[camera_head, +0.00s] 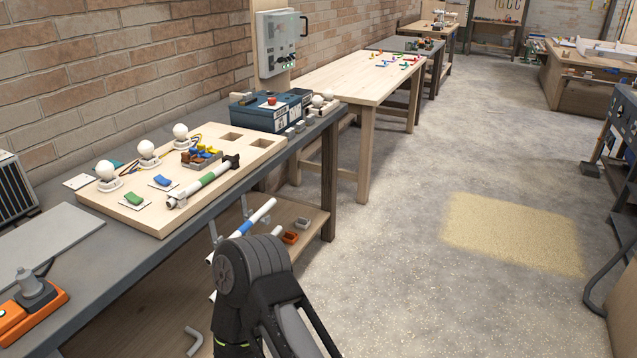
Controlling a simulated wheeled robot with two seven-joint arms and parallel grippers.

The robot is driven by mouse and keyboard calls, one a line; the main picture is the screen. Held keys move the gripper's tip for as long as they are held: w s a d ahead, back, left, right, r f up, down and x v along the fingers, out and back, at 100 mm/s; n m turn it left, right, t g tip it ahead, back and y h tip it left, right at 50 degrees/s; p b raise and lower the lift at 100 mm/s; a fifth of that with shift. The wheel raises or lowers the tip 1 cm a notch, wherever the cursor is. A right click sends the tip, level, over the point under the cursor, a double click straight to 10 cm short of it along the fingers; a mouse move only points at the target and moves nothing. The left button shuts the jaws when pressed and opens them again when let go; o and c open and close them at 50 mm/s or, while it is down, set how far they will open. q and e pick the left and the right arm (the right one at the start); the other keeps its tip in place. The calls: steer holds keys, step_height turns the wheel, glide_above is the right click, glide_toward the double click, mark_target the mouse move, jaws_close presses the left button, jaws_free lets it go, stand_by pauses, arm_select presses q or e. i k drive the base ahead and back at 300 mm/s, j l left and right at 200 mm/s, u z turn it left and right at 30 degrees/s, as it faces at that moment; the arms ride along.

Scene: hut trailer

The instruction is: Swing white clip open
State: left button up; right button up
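I cannot pick out a white clip with certainty. A white pipe with a green band (208,179) lies on the wooden board (150,222) on the left bench, with a dark fitting at its far end. A second white pipe with a blue band (244,229) sits below the bench edge, beside upright grey pieces. Small pale pieces (300,126) lie in a row by the bench edge, too small to make out. A dark arm link of mine rises at the bottom centre and covers part of the lower shelf. Neither gripper's fingertips show.
Round white bulbs (181,132), green and blue switches and a blue case (265,112) stand on the bench. An orange-based device (32,308) is at the near left. A grey control box (281,43) hangs on the wall. The floor (400,250) to the right is clear.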

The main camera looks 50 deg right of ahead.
mark_target(180, 194)
steer(key=z, duration=1.25)
